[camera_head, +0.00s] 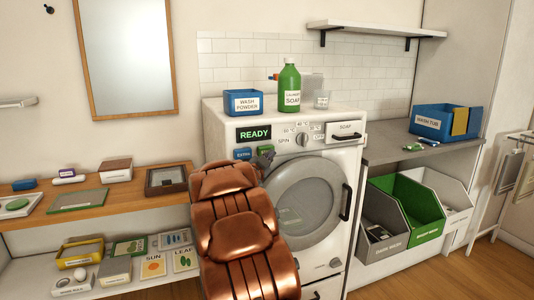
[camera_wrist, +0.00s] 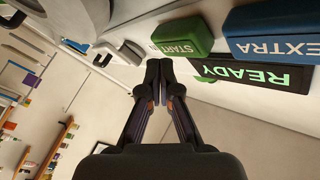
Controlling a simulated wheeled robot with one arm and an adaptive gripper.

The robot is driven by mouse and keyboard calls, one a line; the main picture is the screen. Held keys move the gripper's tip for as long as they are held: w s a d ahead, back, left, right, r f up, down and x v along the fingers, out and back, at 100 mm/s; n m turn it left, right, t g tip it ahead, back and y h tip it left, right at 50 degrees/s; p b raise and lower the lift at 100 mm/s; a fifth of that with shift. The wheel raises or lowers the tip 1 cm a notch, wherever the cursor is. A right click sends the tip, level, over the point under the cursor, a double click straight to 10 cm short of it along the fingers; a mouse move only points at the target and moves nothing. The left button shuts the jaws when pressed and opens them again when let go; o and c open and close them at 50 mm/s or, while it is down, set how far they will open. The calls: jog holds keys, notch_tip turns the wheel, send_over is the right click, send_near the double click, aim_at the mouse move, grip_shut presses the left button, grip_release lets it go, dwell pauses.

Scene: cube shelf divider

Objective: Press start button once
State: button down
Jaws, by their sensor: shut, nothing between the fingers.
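The washing machine (camera_head: 222,133) stands against the tiled wall, its round door closed. Its display (camera_head: 254,134) reads READY in green, and it also shows in the wrist view (camera_wrist: 255,74). The green START button (camera_wrist: 182,38) sticks out beside the blue EXTRA button (camera_wrist: 272,35). In the head view the EXTRA button (camera_head: 243,153) is clear, while START is largely hidden by my gripper (camera_head: 265,156). In the wrist view my gripper (camera_wrist: 158,66) is shut and empty, its tips close to START and apparently just short of it.
Wash powder (camera_head: 243,103), a green soap bottle (camera_head: 289,86) and a clear cup (camera_head: 322,99) stand on the machine. A soap drawer (camera_head: 345,130) lies right of the dial (camera_head: 302,140). Laundry bins (camera_head: 425,208) stand at right, a cluttered wooden shelf (camera_head: 125,190) at left.

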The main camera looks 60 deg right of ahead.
jog(key=shift+w+d, duration=0.1)
jog(key=shift+w+d+r+p, duration=0.1)
jog(key=shift+w+p, duration=0.15)
jog(key=shift+p, duration=0.1)
jog(key=shift+w+d+p, duration=0.35)
jog(key=shift+w+d, duration=0.05)
jog(key=shift+w, duration=0.1)
dwell(1.1)
jog(key=shift+s, duration=0.1)
dwell(0.4)
jog(key=shift+s+a+b, duration=0.5)
jog(key=shift+s+a, duration=0.1)
jog(key=shift+s, duration=0.15)
jog(key=shift+s, duration=0.1)
